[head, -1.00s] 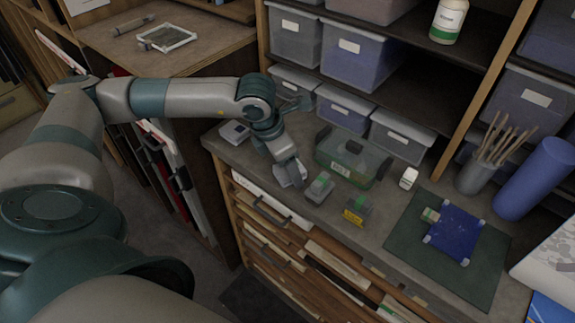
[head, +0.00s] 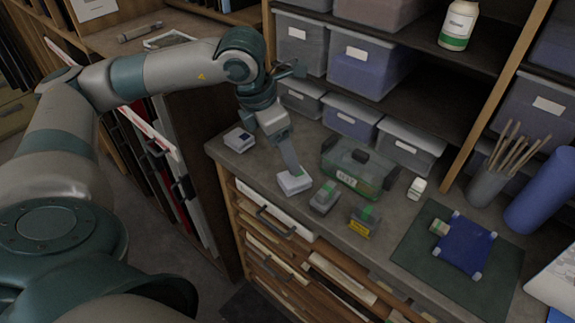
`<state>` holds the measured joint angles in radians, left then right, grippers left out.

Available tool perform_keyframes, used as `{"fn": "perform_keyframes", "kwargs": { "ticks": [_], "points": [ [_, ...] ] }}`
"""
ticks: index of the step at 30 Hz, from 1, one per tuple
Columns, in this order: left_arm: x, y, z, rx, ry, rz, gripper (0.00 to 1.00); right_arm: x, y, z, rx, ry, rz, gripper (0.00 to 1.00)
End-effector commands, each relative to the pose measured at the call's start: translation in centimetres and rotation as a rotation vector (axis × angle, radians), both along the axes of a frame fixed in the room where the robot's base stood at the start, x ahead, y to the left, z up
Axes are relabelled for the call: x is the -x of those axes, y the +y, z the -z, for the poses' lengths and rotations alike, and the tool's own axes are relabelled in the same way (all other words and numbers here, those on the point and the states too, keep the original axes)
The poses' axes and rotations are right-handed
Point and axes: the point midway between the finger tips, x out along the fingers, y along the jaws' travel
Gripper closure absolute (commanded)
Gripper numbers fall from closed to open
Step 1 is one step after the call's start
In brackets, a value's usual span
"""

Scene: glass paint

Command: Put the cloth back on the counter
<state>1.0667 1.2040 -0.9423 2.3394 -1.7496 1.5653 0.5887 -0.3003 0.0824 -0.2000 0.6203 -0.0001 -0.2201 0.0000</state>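A small white folded cloth (head: 294,182) lies on the grey counter (head: 230,160) near its front edge, in the head view. My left gripper (head: 291,168) points down from the left, directly above the cloth. Its fingers overlap the cloth's back edge in the picture, and I cannot tell whether they touch it. The fingers line up in this view, so the gap between them is hidden. My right gripper is not in view.
Right of the cloth are a grey block (head: 324,198), a yellow-labelled block (head: 362,222) and a green clear case (head: 357,170). A small white-topped box (head: 239,139) stands left. Lidded bins (head: 350,117) line the back. A green mat (head: 415,243) lies at right.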

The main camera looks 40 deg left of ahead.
Motion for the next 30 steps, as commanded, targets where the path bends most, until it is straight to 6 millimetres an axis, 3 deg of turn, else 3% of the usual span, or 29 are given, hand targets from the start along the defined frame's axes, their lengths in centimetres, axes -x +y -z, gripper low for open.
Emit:
{"fn": "perform_keyframes", "kwargs": {
  "ticks": [9,30],
  "points": [
    [0.6,0.3,-2.3,0.0,0.0,0.0,0.35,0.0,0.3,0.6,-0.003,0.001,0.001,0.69],
    [0.6,0.3,-2.4,0.001,0.0,0.0,0.35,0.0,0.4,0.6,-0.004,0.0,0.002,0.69]
  ]
}}
